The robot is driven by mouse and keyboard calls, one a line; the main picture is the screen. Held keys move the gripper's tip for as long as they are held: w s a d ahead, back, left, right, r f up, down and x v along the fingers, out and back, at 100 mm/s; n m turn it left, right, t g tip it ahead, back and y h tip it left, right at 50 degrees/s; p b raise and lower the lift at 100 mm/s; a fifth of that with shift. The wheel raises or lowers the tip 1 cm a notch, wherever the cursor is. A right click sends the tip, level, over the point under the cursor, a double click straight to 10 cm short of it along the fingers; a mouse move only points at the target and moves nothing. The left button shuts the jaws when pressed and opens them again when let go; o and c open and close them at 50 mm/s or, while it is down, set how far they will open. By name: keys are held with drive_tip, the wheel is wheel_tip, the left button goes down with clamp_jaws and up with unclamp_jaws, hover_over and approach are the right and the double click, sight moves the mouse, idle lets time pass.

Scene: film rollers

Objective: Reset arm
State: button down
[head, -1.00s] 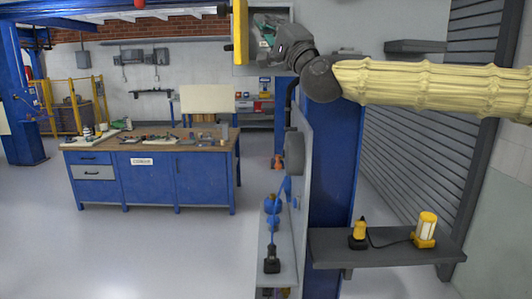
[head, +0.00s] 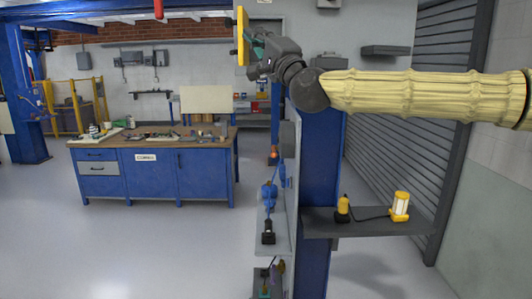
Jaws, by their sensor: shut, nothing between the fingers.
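My arm (head: 420,94), in a ribbed cream cover, reaches in from the right edge across the upper part of the head view. It ends in dark grey wrist links. My gripper (head: 257,50) is at the far left end, small and partly hidden by the wrist, with a bit of teal showing. It is shut and empty, held high in front of the grey wall. A yellow-edged panel (head: 243,36) appears just left of it; I cannot tell whether they touch.
A blue column (head: 320,165) stands below the wrist. A dark shelf (head: 370,229) carries a yellow lamp (head: 400,206) and a small yellow tool (head: 343,208). A blue workbench (head: 157,179) with tools stands at left. The floor (head: 130,245) in front of it is clear.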

drive_tip(key=w+a+f+n+g+h, duration=0.1)
drive_tip(key=a+f+g, duration=0.2)
drive_tip(key=f, duration=1.3)
drive_tip(key=w+a+f+n+g+h, duration=0.15)
drive_tip(key=a+f, duration=0.25)
drive_tip(key=f, duration=1.3)
drive_tip(key=s+d+f+n+g+h, duration=0.1)
drive_tip(key=s+f+g, duration=0.25)
drive_tip(key=f, duration=1.25)
drive_tip(key=s+d+f+n+g+h, duration=0.15)
drive_tip(key=s+f, duration=0.35)
drive_tip(key=f, duration=1.1)
drive_tip(key=s+d+f+n+g+h+b, duration=0.1)
drive_tip(key=s+d+f+g+h, duration=0.3)
drive_tip(key=s+f, duration=0.7)
drive_tip(key=s+d+f+g+b, duration=0.1)
drive_tip(key=s+d+f+g, duration=0.1)
drive_tip(key=s+d+f, duration=0.9)
drive_tip(key=s+d+f+n+g+h, duration=0.1)
drive_tip(key=s+d+f, duration=0.4)
drive_tip(key=s, duration=0.5)
drive_tip(key=s+d+f+n+g+h, duration=0.2)
drive_tip(key=s+d+f, duration=0.4)
drive_tip(key=s+d, duration=0.3)
drive_tip(key=shift+s+d+f+g+h, duration=0.15)
drive_tip(key=shift+s+f+g+h, duration=0.15)
drive_tip(key=shift+s+g+h, duration=0.55)
